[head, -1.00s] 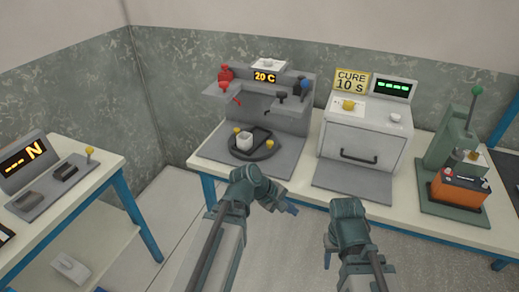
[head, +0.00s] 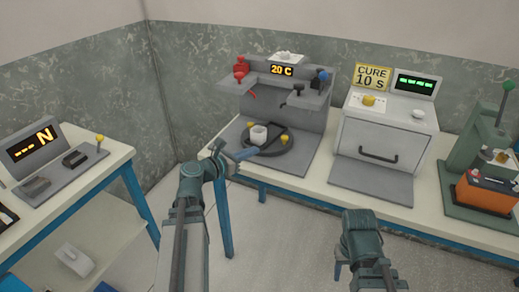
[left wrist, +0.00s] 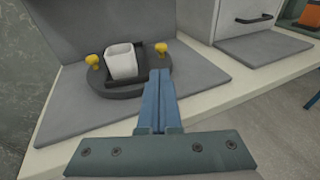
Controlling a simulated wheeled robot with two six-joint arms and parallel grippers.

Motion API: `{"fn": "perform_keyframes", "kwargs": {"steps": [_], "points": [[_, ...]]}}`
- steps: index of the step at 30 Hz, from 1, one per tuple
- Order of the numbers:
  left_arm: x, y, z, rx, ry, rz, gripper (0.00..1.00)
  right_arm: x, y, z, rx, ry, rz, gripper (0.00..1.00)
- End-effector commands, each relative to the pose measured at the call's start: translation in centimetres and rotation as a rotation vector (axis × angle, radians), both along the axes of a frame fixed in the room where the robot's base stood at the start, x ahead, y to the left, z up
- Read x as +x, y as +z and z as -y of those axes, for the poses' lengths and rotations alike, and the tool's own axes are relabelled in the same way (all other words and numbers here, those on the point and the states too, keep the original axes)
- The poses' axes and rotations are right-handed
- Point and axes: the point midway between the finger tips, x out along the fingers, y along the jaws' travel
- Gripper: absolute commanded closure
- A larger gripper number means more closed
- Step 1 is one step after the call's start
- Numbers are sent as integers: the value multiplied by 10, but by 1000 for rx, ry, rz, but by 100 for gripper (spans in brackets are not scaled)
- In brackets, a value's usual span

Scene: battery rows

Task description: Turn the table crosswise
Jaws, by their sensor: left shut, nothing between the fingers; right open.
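The round dark turntable (head: 268,152) lies on a grey base plate (head: 232,141) under the 20 C station. It carries a white square cup (head: 259,134) in a dark holder and has two yellow knobs (head: 250,124), one on each side. In the left wrist view the turntable (left wrist: 122,91) is ahead, with the knobs (left wrist: 93,61) left and right of the cup (left wrist: 121,60). My left gripper (head: 247,153) is shut and empty at the turntable's near edge; its blue fingers (left wrist: 159,75) point between cup and right knob. Contact cannot be told. My right gripper (head: 340,270) is open, low before the bench.
The station (head: 291,95) has a red part and levers overhanging the turntable. Right of it stands the cure oven (head: 380,148), then a green press (head: 465,160) with an orange battery (head: 486,195). A side table (head: 95,178) stands at left.

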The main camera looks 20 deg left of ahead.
Motion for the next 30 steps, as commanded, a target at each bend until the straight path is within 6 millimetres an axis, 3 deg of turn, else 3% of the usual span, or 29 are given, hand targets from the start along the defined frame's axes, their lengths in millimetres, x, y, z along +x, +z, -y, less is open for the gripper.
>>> {"fn": "perform_keyframes", "kwargs": {"steps": [6, 15, 21, 30], "points": [[44, -10, 16, 2, -4, 1, 100, 0, -10, 0, 0, 0, 0, 50], [93, -19, 36, 3, -3, 0, 100, 0, -19, 0, 0, 0, 0, 50], [110, -21, 43, 3, -2, 0, 100, 0, -21, 0, 0, 0, 0, 50], [114, -22, 45, 3, -2, 0, 100, 0, -21, 0, 0, 0, 0, 50]]}}
